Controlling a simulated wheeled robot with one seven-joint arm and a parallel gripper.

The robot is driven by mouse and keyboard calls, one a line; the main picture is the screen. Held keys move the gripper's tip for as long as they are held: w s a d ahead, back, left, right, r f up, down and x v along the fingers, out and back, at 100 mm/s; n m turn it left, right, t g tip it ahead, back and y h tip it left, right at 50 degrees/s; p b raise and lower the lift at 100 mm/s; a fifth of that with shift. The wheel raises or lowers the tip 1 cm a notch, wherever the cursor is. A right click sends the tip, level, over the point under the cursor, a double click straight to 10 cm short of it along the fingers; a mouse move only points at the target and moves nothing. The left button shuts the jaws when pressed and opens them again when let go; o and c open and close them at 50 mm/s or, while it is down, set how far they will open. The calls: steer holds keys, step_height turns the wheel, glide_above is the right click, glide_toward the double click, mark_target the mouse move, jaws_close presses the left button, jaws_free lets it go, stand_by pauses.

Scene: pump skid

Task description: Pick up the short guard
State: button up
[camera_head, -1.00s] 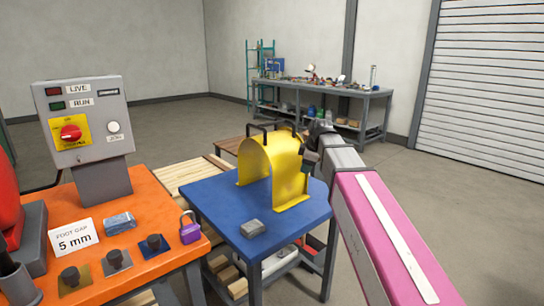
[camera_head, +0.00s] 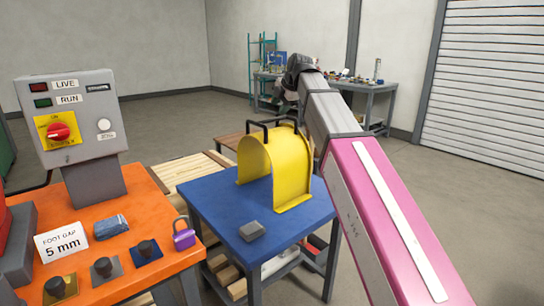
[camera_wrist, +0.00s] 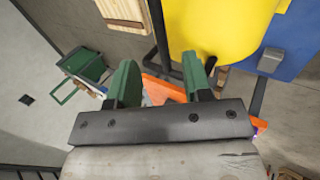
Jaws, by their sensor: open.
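The guard is a yellow arched cover (camera_head: 284,172) with black handles on top. It stands upright on the blue table (camera_head: 215,207). I cannot tell from these views whether it is the short one. Its yellow side also shows at the top of the wrist view (camera_wrist: 215,25). My gripper (camera_wrist: 160,78) has two green fingers spread apart with nothing between them. In the head view my arm's end is raised above and behind the guard, apart from it, and the fingers are hidden there.
A grey block (camera_head: 252,230) lies on the blue table's front. The orange bench (camera_head: 175,262) at left holds a purple padlock (camera_head: 183,235), a control box (camera_head: 75,120), several knobbed plates and a "5 mm" sign (camera_head: 62,242). A wooden pallet (camera_head: 190,170) and open floor lie behind.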

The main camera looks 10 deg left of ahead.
mark_target(272, 119)
steer(key=x, duration=0.8)
steer(key=shift+a+f, duration=0.15)
steer(key=shift+f, duration=0.1)
jaws_close()
stand_by(1.2)
